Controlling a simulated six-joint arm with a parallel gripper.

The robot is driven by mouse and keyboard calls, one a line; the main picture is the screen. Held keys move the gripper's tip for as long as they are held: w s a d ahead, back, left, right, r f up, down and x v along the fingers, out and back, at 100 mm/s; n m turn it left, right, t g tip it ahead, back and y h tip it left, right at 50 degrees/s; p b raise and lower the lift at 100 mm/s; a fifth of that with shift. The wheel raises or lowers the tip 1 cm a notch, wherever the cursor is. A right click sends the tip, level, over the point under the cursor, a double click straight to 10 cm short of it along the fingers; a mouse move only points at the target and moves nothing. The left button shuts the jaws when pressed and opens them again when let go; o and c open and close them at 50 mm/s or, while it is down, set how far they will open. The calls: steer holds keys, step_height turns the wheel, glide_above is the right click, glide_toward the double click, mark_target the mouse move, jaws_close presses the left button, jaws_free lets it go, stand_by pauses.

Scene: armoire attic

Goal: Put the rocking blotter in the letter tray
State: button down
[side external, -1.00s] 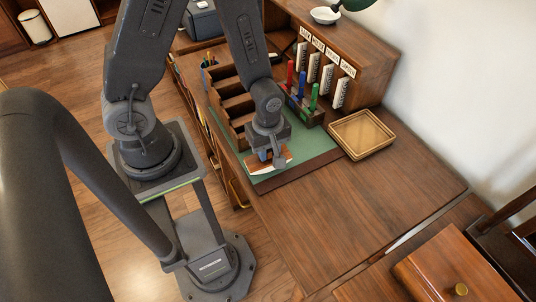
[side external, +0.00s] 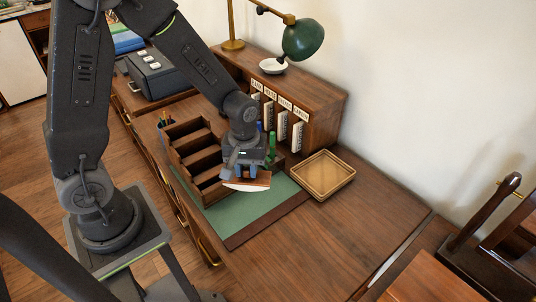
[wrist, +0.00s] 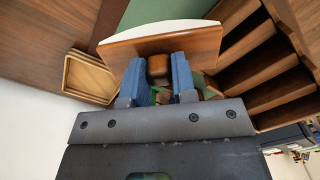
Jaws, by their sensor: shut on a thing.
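The rocking blotter (side external: 248,183) is wooden with a pale curved underside. My gripper (side external: 245,170) is shut on its knob and holds it above the green desk mat. In the wrist view the blue fingers of my gripper (wrist: 157,80) close on both sides of the knob, below the wooden top of the blotter (wrist: 165,44). The letter tray (side external: 323,177) is a shallow, light wooden tray on the desk, right of the blotter and apart from it. It looks empty. It also shows at the left of the wrist view (wrist: 90,77).
A stepped wooden rack (side external: 197,160) stands left of my gripper. Behind are a pigeonhole cabinet (side external: 318,112) with labelled slots and coloured upright items, a green one (side external: 271,147) among them. A green lamp (side external: 303,40) overhangs the cabinet. The desk's right front (side external: 340,235) is clear.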

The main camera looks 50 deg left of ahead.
steer(key=w+a+m, duration=0.3)
steer(key=w+m, duration=0.3)
steer(key=m, duration=0.2)
step_height(320, 180, up, 8)
steer(key=m, duration=1.9)
glide_above(316, 180)
step_height(316, 180, down, 11)
steer(key=shift+f, duration=2.05)
steer(key=shift+f, duration=0.35)
steer(key=c, duration=0.9)
jaws_free()
